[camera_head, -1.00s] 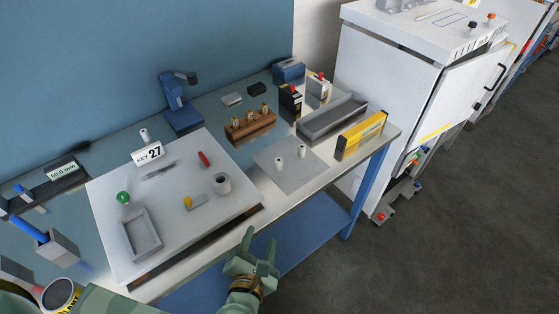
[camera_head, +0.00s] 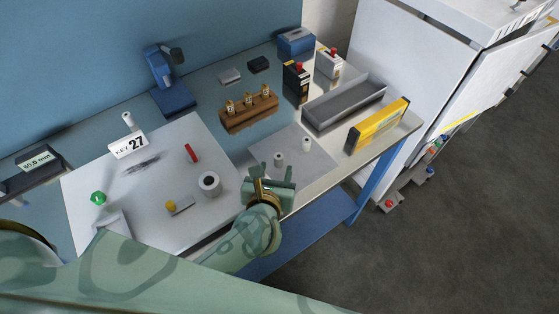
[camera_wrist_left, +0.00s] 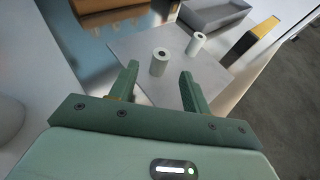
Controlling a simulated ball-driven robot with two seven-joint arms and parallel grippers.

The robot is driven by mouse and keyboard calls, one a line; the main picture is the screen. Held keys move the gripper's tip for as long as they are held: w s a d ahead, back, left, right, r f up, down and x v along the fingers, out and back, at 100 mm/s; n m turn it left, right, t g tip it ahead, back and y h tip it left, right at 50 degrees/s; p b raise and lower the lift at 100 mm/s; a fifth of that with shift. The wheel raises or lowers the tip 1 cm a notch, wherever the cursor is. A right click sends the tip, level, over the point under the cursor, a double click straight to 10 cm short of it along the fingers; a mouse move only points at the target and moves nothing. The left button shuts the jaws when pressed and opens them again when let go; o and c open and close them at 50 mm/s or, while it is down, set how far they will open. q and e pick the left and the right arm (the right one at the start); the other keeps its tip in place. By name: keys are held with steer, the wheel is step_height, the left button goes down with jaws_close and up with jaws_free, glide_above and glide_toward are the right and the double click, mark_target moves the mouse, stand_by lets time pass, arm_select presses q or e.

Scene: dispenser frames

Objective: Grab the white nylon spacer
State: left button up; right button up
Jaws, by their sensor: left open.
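Two small white cylinders stand upright on a light grey sheet (camera_head: 315,168) near the front of the bench. The left one (camera_head: 279,160) and the right one (camera_head: 306,145) are a little apart; which is nylon I cannot tell. My left gripper (camera_head: 273,173) is open and empty, just in front of the left cylinder. In the left wrist view, the left cylinder (camera_wrist_left: 159,64) appears between the two fingertips, beyond them, with a dark hole in its top. The right cylinder (camera_wrist_left: 195,45) stands outside the right finger. My right gripper is not in view.
A white board (camera_head: 150,205) with a thick grey ring (camera_head: 209,184) lies left.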

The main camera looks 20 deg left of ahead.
mark_target(278, 162)
arm_select(q)
steer(key=shift+w+f, duration=0.35)
steer(key=shift+w, duration=0.3)
steer(key=shift+w+a, duration=0.1)
steer(key=shift+w, duration=0.1)
steer(key=b+x, duration=0.3)
steer(key=x, duration=0.1)
steer(key=shift+w+f, duration=0.3)
steer(key=shift+w+a, duration=0.1)
steer(key=shift+w, duration=0.2)
steer(key=shift+r, duration=0.1)
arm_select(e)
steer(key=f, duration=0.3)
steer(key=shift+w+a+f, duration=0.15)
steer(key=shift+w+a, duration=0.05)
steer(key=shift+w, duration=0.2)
arm_select(q)
steer(key=shift+s, duration=0.1)
steer(key=shift+c, duration=1.2)
jaws_close()
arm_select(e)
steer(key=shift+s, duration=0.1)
